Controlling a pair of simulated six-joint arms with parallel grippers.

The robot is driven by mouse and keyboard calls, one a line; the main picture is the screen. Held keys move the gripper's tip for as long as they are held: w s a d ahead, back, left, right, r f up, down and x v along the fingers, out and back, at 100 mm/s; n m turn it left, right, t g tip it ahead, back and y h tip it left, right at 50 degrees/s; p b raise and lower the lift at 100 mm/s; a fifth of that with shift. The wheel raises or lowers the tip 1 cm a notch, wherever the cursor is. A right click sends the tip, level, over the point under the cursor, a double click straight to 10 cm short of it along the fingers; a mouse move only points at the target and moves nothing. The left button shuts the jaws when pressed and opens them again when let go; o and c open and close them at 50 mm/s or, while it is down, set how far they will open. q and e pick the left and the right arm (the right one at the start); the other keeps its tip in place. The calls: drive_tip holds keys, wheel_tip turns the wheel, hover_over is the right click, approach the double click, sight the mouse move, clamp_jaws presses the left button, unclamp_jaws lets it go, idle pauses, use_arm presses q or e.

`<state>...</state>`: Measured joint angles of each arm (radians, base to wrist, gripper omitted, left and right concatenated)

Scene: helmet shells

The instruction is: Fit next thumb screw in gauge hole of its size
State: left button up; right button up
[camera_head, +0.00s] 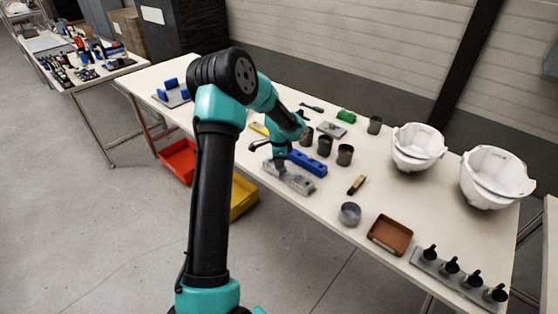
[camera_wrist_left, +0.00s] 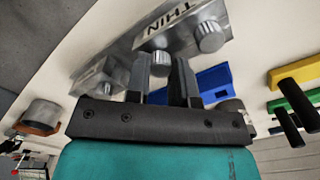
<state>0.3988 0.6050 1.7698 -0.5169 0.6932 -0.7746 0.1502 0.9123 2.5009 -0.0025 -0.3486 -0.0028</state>
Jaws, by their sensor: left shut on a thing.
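The grey gauge block (camera_head: 297,182) lies near the front edge of the table, under my left gripper (camera_head: 280,164). In the left wrist view the gauge (camera_wrist_left: 185,28) carries the word THIN. One grey round knob, apparently a thumb screw (camera_wrist_left: 209,37), sits on it near its right end. My left gripper (camera_wrist_left: 166,72) is shut on another grey thumb screw (camera_wrist_left: 160,60), low at the gauge. The fingers partly hide this screw, and I cannot tell how far it is in a hole. My right gripper is not in view.
A blue block (camera_head: 308,163) lies just behind the gauge. Dark cups (camera_head: 344,155) stand behind and to the right. A brown tray (camera_head: 390,235), a rack with several black knobs (camera_head: 452,266) and white helmet shells (camera_head: 497,178) are further right.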

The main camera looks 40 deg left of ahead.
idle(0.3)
use_arm(q)
drive_tip(key=o, duration=0.9)
drive_tip(key=shift+o, duration=0.2)
wheel_tip(320, 180, up, 17)
drive_tip(key=shift+r, duration=0.15)
drive_tip(key=shift+d, duration=0.1)
idle(0.7)
